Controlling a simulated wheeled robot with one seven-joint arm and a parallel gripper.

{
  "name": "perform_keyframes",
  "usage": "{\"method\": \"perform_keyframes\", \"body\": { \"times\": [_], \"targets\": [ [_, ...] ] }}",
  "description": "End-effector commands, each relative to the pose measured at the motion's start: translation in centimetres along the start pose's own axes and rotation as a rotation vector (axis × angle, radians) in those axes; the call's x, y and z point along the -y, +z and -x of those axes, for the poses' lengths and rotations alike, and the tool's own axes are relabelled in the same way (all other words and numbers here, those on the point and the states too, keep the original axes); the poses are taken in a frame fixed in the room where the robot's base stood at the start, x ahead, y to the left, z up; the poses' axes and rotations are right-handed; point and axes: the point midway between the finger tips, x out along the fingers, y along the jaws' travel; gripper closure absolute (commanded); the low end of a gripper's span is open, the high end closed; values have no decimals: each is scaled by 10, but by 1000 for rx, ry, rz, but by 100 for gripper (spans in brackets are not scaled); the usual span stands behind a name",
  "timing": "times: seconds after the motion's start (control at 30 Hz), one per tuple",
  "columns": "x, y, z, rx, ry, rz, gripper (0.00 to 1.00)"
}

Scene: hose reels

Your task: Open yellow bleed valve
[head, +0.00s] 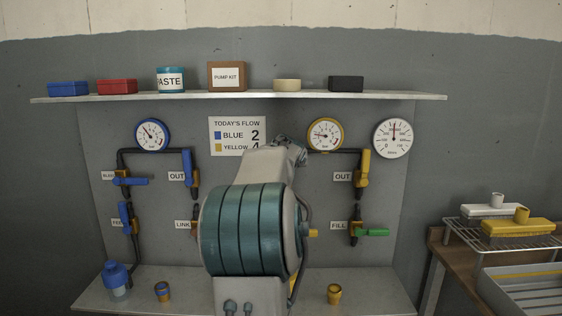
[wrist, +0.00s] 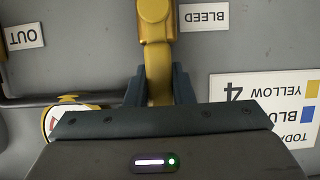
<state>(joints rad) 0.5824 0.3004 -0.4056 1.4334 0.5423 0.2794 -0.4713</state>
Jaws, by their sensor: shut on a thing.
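In the wrist view the yellow bleed valve (wrist: 155,14) is at the top centre, beside a BLEED label (wrist: 204,16) that appears upside down. Its yellow handle (wrist: 159,70) runs down from the valve body between the dark fingers of my gripper (wrist: 158,88). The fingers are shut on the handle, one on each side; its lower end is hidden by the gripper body. In the head view my arm hides this valve and the fingers. The yellow-rimmed gauge (head: 325,135) shows right of my arm, partly hidden in the wrist view (wrist: 62,115).
The flow sign (head: 237,135) reads BLUE 2, and YELLOW 4 in the wrist view. The yellow OUT valve (head: 363,168) and green-handled FILL valve (head: 370,232) are right of my arm. Blue valves (head: 128,181) are left. A shelf (head: 240,97) crosses above; a rack (head: 505,220) stands far right.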

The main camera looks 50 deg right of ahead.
Motion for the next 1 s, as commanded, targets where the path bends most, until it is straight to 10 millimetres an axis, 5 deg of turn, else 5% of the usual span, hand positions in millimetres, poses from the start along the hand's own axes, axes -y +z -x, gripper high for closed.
{"method": "perform_keyframes", "body": {
  "times": [0.23, 0.27, 0.33, 0.73, 1.0],
  "targets": [
    [1, 0, 0, -1, -1, 6, 100],
    [1, 0, 0, -1, -1, 6, 73],
    [2, 0, 0, -1, -2, 6, 56],
    [2, 0, 6, -1, -2, 3, 56],
    [3, -1, 47, -2, -4, 3, 56]
  ]
}}
